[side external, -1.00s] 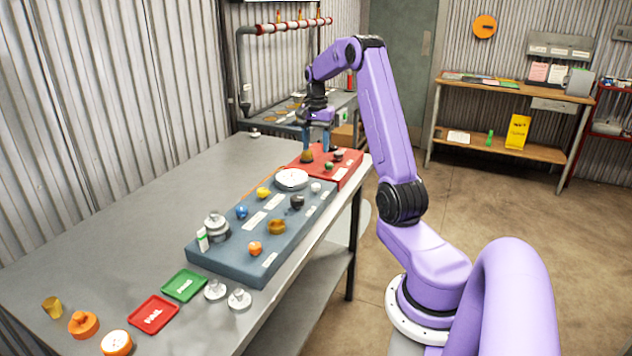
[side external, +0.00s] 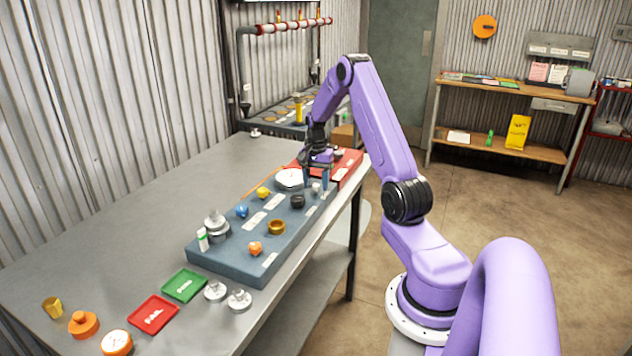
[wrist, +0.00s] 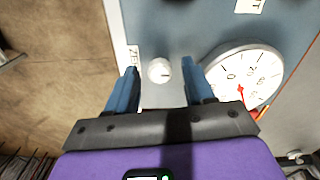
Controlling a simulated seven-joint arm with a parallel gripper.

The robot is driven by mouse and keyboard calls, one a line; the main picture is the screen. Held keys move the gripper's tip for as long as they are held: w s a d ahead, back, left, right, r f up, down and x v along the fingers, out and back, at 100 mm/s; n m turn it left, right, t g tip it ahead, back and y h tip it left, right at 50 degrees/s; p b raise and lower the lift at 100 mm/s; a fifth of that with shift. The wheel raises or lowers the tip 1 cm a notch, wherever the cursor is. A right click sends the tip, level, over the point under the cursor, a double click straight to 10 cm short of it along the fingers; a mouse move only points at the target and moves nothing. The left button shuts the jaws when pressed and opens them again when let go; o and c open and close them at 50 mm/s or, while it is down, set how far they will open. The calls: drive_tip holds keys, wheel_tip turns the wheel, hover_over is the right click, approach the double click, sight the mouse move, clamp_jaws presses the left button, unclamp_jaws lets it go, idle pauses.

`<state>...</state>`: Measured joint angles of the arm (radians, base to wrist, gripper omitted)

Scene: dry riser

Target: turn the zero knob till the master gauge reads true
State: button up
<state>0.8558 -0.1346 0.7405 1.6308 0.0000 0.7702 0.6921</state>
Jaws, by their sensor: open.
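The zero knob (wrist: 159,71) is a small white round knob on the blue-grey panel (wrist: 195,22), beside a white label partly reading ZERO (wrist: 133,56). It also shows in the side view (side external: 316,188). The master gauge (wrist: 262,62) is a white dial with black marks and a red needle, right of the knob in the wrist view. The needle points toward the picture's bottom; I cannot read its exact value. It also shows in the side view (side external: 289,179). My gripper (side external: 315,187) is open, its blue fingers on either side of the knob; contact cannot be told.
A black knob (side external: 297,201), gold knob (side external: 277,227), orange knob (side external: 255,248), blue knob (side external: 242,211) and yellow knob (side external: 263,193) stand on the same panel. A red block (side external: 347,165) lies behind.

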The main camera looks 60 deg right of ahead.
clamp_jaws()
drive_tip(key=n, duration=0.3)
drive_tip(key=shift+n, duration=2.3)
unclamp_jaws()
